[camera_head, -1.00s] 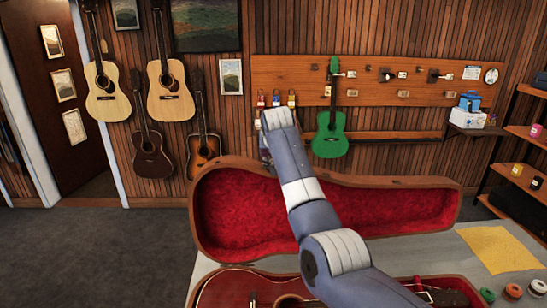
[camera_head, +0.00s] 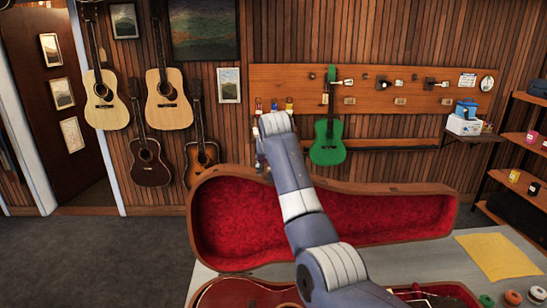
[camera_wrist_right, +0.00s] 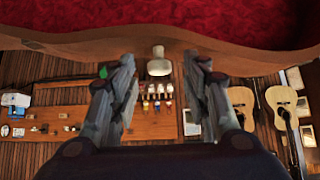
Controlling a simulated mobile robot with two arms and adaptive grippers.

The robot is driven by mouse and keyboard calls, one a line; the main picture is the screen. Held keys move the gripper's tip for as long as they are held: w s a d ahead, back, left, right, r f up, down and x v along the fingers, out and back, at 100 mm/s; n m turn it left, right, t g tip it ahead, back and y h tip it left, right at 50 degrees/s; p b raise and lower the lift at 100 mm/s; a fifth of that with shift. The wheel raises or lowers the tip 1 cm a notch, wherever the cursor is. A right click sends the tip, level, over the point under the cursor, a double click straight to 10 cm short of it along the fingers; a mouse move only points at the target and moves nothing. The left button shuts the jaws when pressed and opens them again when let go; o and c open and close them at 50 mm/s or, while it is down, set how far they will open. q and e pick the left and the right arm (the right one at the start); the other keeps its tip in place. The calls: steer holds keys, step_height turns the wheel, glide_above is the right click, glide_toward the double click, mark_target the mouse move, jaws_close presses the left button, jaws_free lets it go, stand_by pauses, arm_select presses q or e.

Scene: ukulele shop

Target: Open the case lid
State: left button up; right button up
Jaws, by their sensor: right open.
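The case lid (camera_head: 330,218) stands raised at the back of the case, its red plush lining facing me. The case base (camera_head: 440,290) lies at the bottom edge, with a red-brown ukulele (camera_head: 245,295) inside, partly hidden by my right arm. My right arm reaches across the lid, with its gripper (camera_head: 262,155) at the lid's top edge, its fingers mostly hidden there. In the right wrist view, the right gripper (camera_wrist_right: 163,95) is open, its two fingers apart near the lid's rim (camera_wrist_right: 100,42). A pale fitting (camera_wrist_right: 158,62) shows between them. My left gripper is out of view.
The case rests on a pale table (camera_head: 465,265) with a yellow cloth (camera_head: 498,255) and small round items at right. Guitars and a green ukulele (camera_head: 327,142) hang on the wall behind. A shelf (camera_head: 520,185) stands at right.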

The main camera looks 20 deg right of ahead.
steer(key=v, duration=1)
steer(key=shift+s+d, duration=0.1)
